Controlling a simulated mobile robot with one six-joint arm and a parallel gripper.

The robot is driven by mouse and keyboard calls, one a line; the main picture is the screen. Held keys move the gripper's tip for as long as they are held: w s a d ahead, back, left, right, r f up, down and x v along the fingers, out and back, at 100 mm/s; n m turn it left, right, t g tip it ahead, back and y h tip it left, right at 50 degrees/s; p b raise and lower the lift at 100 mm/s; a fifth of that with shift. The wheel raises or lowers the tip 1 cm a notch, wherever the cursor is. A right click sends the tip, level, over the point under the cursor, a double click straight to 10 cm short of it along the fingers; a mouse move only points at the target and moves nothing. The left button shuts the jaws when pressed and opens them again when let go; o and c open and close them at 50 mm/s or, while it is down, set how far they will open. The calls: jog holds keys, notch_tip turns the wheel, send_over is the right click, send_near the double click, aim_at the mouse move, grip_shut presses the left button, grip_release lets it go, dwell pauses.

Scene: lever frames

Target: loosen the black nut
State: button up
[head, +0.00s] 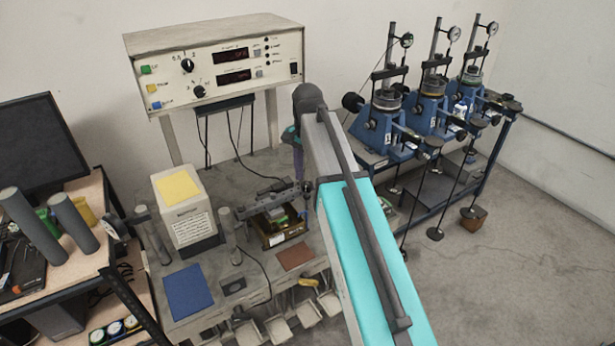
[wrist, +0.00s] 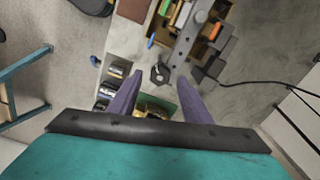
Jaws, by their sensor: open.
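A black ring-shaped part, which looks like the black nut (wrist: 160,75), sits at the near end of a grey bar (wrist: 185,42) in the wrist view. The two purple fingers of my gripper (wrist: 159,79) stand apart, one on each side of it in the picture. My gripper is open and empty. I cannot tell how far above the nut the fingertips are, and no contact shows. In the head view the bar (head: 262,194) lies over a brass-coloured device (head: 284,229) on the bench. My arm hides most of my gripper there, and the nut is not clear.
A white box with a yellow top (head: 186,208) stands left of the device. A control panel (head: 220,65) rises behind the bench. Blue machines with dial gauges (head: 425,105) stand at right. A black cable (wrist: 265,86) runs right of the bar.

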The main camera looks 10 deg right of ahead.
jog(key=shift+f, duration=0.65)
jog(key=c, duration=1)
jog(key=shift+c, duration=0.2)
